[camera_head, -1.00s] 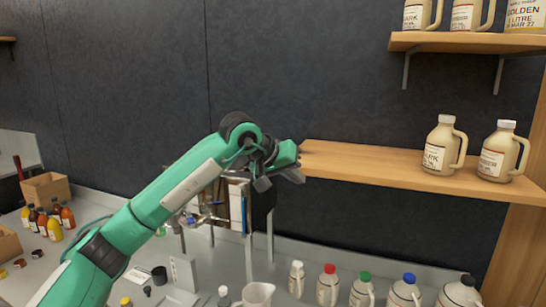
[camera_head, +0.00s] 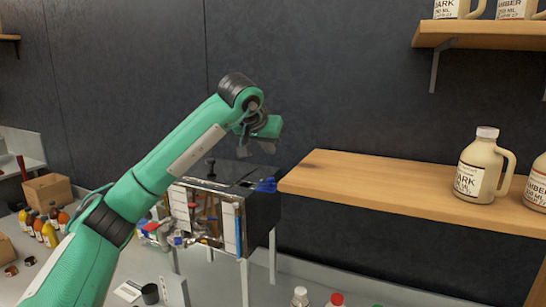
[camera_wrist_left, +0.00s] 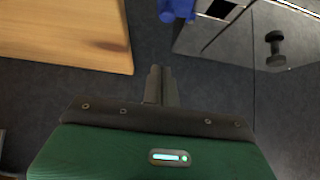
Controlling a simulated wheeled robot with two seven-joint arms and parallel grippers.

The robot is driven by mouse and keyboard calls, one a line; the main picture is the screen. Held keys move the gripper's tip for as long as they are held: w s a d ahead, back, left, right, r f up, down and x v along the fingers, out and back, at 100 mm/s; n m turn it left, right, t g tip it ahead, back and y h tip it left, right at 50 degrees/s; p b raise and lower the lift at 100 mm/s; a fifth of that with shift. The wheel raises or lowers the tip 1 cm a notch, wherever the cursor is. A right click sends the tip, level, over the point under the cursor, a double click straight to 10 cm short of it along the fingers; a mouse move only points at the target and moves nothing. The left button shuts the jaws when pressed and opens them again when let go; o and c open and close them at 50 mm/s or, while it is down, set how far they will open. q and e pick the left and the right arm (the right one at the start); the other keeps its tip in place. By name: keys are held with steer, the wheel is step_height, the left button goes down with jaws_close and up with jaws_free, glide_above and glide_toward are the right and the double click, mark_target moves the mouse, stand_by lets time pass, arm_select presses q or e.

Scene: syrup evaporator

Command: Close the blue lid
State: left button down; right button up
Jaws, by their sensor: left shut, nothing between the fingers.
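A metal evaporator box (camera_head: 262,214) stands on legs below the shelf's left end. A small blue part (camera_head: 266,185) sits at its upper right edge, and it also shows at the top of the left wrist view (camera_wrist_left: 177,9). I cannot tell whether it is the blue lid itself. Beside it in that view are a dark opening (camera_wrist_left: 219,8) and a black knob (camera_wrist_left: 275,48) on the box top. My left gripper (camera_head: 258,148) is above the box, apart from the blue part. Its fingers (camera_wrist_left: 161,85) are together and empty. My right gripper is out of view.
A wooden shelf (camera_head: 370,185) with jugs (camera_head: 480,170) juts out right of the box, and its corner (camera_wrist_left: 100,40) is close to my left gripper. Valves and pipes (camera_head: 170,233) are at the box's front. Bottles (camera_head: 45,230) stand at the left.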

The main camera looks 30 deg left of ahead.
mark_target(274, 184)
arm_select(q)
steer(key=x, duration=0.3)
steer(key=shift+p, duration=0.3)
steer(key=f, duration=0.2)
steer(key=w+f+p, duration=0.1)
steer(key=f, duration=0.2)
steer(key=shift+w+p, duration=0.2)
steer(key=shift+p, duration=0.1)
steer(key=shift+s, duration=0.55)
steer(key=shift+f, duration=0.15)
steer(key=shift+s, duration=0.1)
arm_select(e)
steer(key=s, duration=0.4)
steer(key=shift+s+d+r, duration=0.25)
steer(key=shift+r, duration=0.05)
arm_select(q)
steer(key=shift+d, duration=0.1)
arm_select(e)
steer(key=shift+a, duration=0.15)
